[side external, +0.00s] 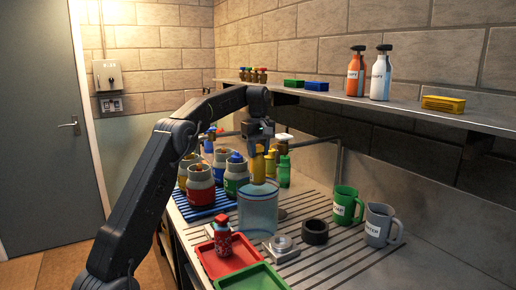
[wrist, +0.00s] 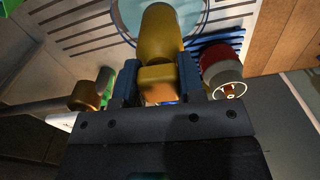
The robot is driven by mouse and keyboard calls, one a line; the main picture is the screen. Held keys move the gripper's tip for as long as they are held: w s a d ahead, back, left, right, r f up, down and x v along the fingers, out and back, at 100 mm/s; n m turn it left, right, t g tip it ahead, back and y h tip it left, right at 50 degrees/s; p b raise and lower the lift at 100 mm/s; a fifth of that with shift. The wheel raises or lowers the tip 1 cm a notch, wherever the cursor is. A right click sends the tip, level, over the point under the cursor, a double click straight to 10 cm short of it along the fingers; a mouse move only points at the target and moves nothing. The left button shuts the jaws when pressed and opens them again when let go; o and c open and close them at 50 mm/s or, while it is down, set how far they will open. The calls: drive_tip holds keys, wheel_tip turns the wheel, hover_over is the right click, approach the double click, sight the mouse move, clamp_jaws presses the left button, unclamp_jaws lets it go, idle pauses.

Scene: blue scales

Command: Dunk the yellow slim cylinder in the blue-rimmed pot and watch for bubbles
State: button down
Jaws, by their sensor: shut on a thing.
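The yellow slim cylinder (side external: 259,168) is held upright between the jaws of my gripper (side external: 258,145). It fills the gap between the two fingers (wrist: 160,84) in the wrist view, where the yellow cylinder (wrist: 160,35) points away from the camera. The blue-rimmed pot (side external: 258,213) is clear and stands on the grooved counter. The cylinder's lower end appears over the pot, close to its rim; I cannot tell whether it is inside. In the wrist view the pot (wrist: 128,14) shows partly behind the cylinder. No bubbles are visible.
Several lidded jars (side external: 200,186) stand on a blue mat (side external: 205,211) at left. Green bottles (side external: 284,172) are behind. Green (side external: 347,206) and grey (side external: 380,225) mugs stand right. A shelf (side external: 400,107) runs above.

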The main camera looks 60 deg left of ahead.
drive_tip(key=shift+f, duration=7.6)
drive_tip(key=shift+r, duration=0.1)
drive_tip(key=shift+r, duration=9.45)
drive_tip(key=shift+s, duration=0.15)
